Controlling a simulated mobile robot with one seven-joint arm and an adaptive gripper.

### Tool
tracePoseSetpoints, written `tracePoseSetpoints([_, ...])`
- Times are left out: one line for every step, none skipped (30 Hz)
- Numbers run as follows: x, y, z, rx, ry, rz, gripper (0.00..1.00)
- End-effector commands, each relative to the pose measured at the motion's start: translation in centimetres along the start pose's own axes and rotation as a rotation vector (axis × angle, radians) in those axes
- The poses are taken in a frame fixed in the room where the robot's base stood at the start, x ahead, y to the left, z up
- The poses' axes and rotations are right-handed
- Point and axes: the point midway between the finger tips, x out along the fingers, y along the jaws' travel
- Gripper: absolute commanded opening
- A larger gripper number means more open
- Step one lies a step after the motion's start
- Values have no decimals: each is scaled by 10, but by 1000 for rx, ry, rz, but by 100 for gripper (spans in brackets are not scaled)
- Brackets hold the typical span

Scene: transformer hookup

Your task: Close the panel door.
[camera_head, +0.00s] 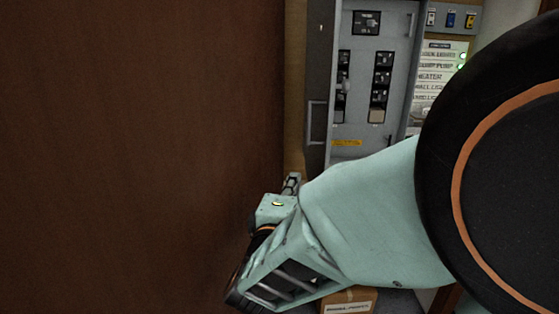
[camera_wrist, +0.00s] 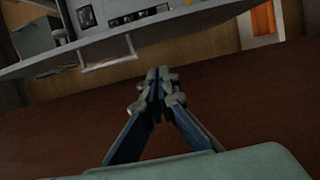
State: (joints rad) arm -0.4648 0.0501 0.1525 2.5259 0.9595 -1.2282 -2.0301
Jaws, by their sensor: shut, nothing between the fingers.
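The grey electrical panel (camera_head: 361,105) stands at the upper middle of the head view, its breakers and dark switches exposed. A narrow grey door (camera_head: 319,60) stands open along its left side, seen nearly edge-on, with a bar handle (camera_head: 316,122) low on it. In the wrist view a pale bar handle (camera_wrist: 110,63) on a grey edge lies up and left of my fingertips, apart from them. My gripper (camera_head: 292,184) is below the door in the head view, partly hidden behind my wrist. In the wrist view my gripper (camera_wrist: 158,78) has its fingertips together, with nothing between them.
A large brown surface (camera_head: 140,150) fills the left of the head view, close by my gripper. A labelled board with green lights (camera_head: 440,75) is right of the panel. A cardboard box (camera_head: 350,302) sits at the bottom. My arm blocks the lower right.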

Motion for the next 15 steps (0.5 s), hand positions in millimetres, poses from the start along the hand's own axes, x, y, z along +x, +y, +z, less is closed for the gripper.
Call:
tracePoseSetpoints([11,-1,1,-1,-4,-1,0])
tracePoseSetpoints([17,-3,1,1,-5,-1,0])
tracePoseSetpoints([26,-3,1,2,-5,1,0])
tracePoseSetpoints([32,-3,2,1,-5,0,0])
tracePoseSetpoints([39,-3,2,2,-5,1,0])
tracePoseSetpoints([48,-4,1,1,-4,0,0])
tracePoseSetpoints([54,-4,2,1,-5,1,0])
tracePoseSetpoints([61,-4,2,0,-4,0,0])
tracePoseSetpoints([69,-3,1,1,-4,1,0])
tracePoseSetpoints([75,-3,1,1,-4,0,0])
tracePoseSetpoints([81,-3,1,-1,-3,0,0])
tracePoseSetpoints([84,-3,7,0,-5,2,0])
tracePoseSetpoints([84,-3,13,0,-4,2,0])
tracePoseSetpoints([85,-2,18,1,-5,2,0])
tracePoseSetpoints([86,-3,23,1,-4,1,0])
